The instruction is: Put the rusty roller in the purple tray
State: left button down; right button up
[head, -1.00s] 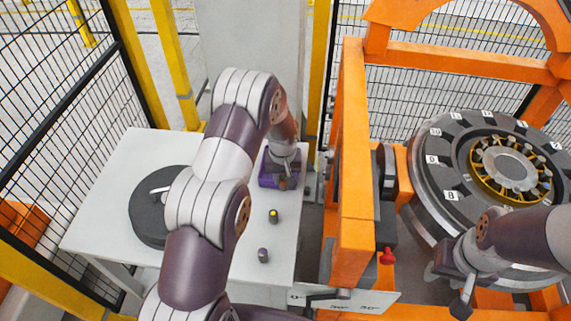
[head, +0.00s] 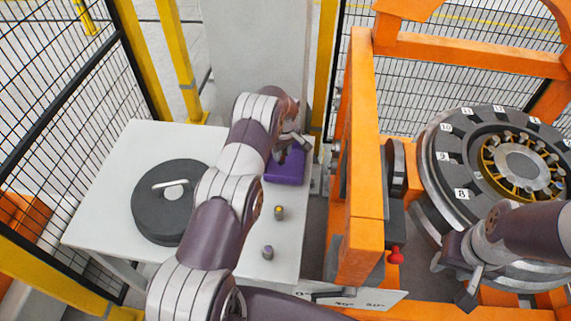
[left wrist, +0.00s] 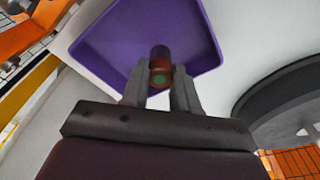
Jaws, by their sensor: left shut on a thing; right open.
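The purple tray (head: 287,174) lies on the far right part of the white table, partly behind my left arm in the head view. My left gripper (head: 287,155) is over the tray's far part. In the left wrist view, my left gripper (left wrist: 159,84) is shut on the rusty roller (left wrist: 160,62), a reddish-brown cylinder with a dark far end and a green mark on its near end. The tray (left wrist: 105,45) shows behind it, looking empty; I cannot tell whether the roller touches its floor. My right gripper (head: 468,288) is open beside the orange gantry's wheel.
A yellow-topped roller (head: 279,212) and a grey roller (head: 267,252) stand on the white table (head: 115,195). A dark round disc with a handle (head: 165,212) lies at its left. The orange gantry post (head: 352,190) rises just right of the table; a pale column stands behind.

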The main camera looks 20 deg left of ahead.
pick_arm(q)
jog(key=shift+d+r, duration=0.1)
jog(key=shift+r, duration=0.05)
jog(key=c, duration=1.2)
grip_release()
jog(key=o, duration=0.4)
jog(key=r+b, duration=0.1)
jog(key=r, duration=0.3)
jog(key=r+b, duration=0.1)
jog(key=r, duration=0.3)
jog(key=d+r+b, duration=0.1)
jog(key=r, duration=0.3)
jog(key=shift+s+d+r, duration=0.1)
jog(key=shift+s+r, duration=0.1)
jog(key=shift+s, duration=0.15)
